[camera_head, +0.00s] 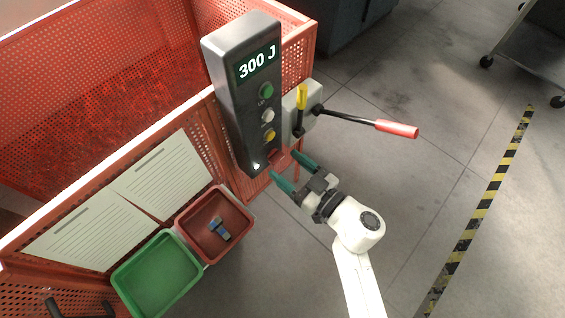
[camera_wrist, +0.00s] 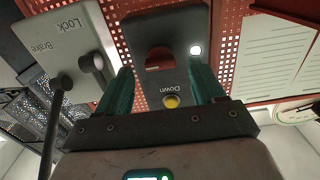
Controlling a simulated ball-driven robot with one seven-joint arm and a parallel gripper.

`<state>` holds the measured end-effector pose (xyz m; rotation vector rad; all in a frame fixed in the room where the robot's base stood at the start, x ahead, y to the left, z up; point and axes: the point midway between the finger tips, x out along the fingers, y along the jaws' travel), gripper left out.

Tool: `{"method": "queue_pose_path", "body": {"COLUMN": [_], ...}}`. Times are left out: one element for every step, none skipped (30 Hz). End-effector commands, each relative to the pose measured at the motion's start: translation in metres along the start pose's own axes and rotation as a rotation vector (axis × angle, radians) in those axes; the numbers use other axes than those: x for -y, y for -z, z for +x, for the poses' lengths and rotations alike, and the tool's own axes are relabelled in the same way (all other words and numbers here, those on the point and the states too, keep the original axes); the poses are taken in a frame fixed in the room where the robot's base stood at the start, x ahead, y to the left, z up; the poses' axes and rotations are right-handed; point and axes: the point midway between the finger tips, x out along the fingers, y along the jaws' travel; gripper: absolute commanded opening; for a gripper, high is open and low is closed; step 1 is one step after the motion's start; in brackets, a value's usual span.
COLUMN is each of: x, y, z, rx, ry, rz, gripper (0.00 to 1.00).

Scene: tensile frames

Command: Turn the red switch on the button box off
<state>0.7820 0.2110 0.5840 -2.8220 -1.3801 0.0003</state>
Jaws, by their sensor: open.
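The dark grey button box (camera_head: 236,110) stands upright on the red perforated frame, with a lit "300 J" display and green, white and yellow buttons. The red switch (camera_wrist: 159,60) is near its lower end, beside a lit white lamp (camera_wrist: 195,50). In the head view the switch (camera_head: 275,156) shows small, near my fingertips. My gripper (camera_head: 285,165) is open in front of the box's lower end. In the wrist view its green fingers (camera_wrist: 161,80) lie on either side of the switch and yellow button (camera_wrist: 171,101). I cannot tell whether they touch the box.
A grey lever box (camera_head: 301,112) labelled Lock and Brake adjoins, with a yellow lever and a long red-handled lever (camera_head: 395,129) reaching right. Green (camera_head: 118,277) and red (camera_head: 246,214) bins hang lower left beside paper sheets (camera_head: 90,232).

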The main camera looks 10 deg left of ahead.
Motion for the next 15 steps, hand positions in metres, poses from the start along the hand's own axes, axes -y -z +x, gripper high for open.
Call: {"method": "queue_pose_path", "body": {"x": [0.0,0.0,-0.001,0.0,0.0,0.0,0.0,0.0,0.0,0.0,0.0,0.0,0.0,0.0,0.0], "y": [-0.002,-0.002,-0.002,-0.001,-0.001,-0.001,-0.001,-0.001,-0.001,0.0,0.0,0.0,0.0,0.0,0.0], "z": [0.008,0.011,0.015,0.018,0.02,0.022,0.024,0.025,0.025,0.026,0.026,0.026,0.026,0.026,0.026], "rx": [-0.001,-0.001,-0.001,-0.001,-0.001,0.0,0.0,0.0,0.0,0.0,0.0,0.0,0.0,0.0,0.0], "ry": [0.002,0.001,0.0,0.0,0.0,0.0,0.0,0.0,-0.001,-0.001,-0.001,-0.001,-0.001,-0.002,-0.001], "rz": [-0.001,-0.001,-0.001,-0.001,-0.001,-0.001,0.0,0.0,0.0,0.0,0.0,0.0,0.0,0.0,0.0], "gripper": [0.68,0.68,0.68,0.68,0.68,0.68,0.68,0.68,0.68,0.68,0.68,0.68,0.68,0.68,0.68]}}
